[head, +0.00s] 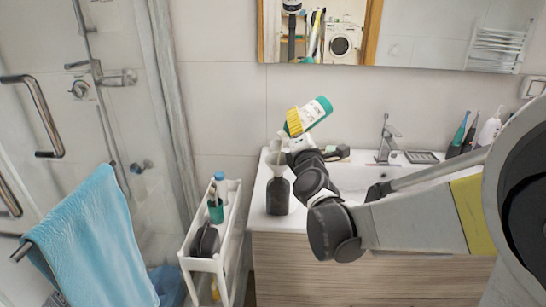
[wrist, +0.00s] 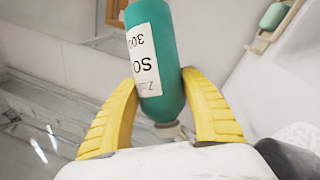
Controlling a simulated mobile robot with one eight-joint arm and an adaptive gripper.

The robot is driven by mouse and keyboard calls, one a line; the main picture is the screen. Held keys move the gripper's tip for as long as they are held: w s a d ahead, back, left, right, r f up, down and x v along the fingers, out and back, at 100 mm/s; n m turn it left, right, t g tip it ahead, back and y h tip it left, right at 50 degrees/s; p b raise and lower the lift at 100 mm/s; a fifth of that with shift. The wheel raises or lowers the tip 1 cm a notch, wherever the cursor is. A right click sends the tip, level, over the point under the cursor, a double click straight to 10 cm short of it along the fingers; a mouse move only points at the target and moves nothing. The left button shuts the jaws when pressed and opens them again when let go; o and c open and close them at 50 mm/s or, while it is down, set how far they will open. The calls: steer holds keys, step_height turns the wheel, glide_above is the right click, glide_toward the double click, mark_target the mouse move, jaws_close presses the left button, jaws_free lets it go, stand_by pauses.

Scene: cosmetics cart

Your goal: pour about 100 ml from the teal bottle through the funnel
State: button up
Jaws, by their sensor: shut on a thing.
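The teal bottle (head: 317,110), with a white label, is held tilted above the basin counter, its base up to the right and its lower end down to the left. It also shows in the wrist view (wrist: 177,75) with its label text upside down. My gripper (head: 296,122) has its yellow fingers shut on it; they show on either side of it in the wrist view (wrist: 160,82). A pale funnel (head: 277,160) stands in the neck of a dark bottle (head: 277,196), below and left of the teal bottle. Whether liquid is flowing is unclear.
The white washbasin (head: 350,178) with its tap (head: 387,138) lies right of the dark bottle, partly behind my arm. A white cart (head: 233,215) holding several items stands left of the counter. A blue towel (head: 92,245) hangs at the front left.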

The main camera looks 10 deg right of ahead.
steer(key=shift+a+r+n, duration=0.2)
steer(key=shift+r+n, duration=0.05)
steer(key=shift+n, duration=0.35)
stand_by(1.1)
steer(key=shift+d+f+m, duration=0.2)
steer(key=shift+d+m, duration=0.05)
steer(key=shift+m, duration=0.55)
steer(key=shift+w+d+f+m+g+p, duration=0.1)
steer(key=shift+d+f+m+g+p, duration=0.15)
steer(key=shift+m, duration=0.3)
steer(key=shift+d+f+m+g+p, duration=0.1)
steer(key=shift+f+m+g, duration=0.2)
steer(key=shift+m, duration=0.25)
step_height(320, 180, down, 2)
steer(key=shift+d+f+m+g+b, duration=0.15)
steer(key=shift+f+m+g+b, duration=0.1)
steer(key=shift+m+b, duration=0.4)
steer(key=shift+m+p, duration=0.35)
steer(key=shift+d+r+m+g+y+p, duration=0.15)
steer(key=shift+r+m+g+p, duration=0.2)
steer(key=shift+m+p, duration=0.35)
steer(key=shift+d+r+m+g+y+p, duration=0.15)
steer(key=shift+r+m+g+p, duration=0.2)
steer(key=shift+m+p, duration=0.3)
steer(key=shift+w+d+f+m+g+y, duration=0.1)
steer(key=shift+d+f+m+g+y, duration=0.15)
steer(key=shift+f+m, duration=0.4)
steer(key=shift+w+d+f+m+g+y, duration=0.15)
steer(key=shift+f+m+g, duration=0.1)
steer(key=shift+f+m, duration=0.35)
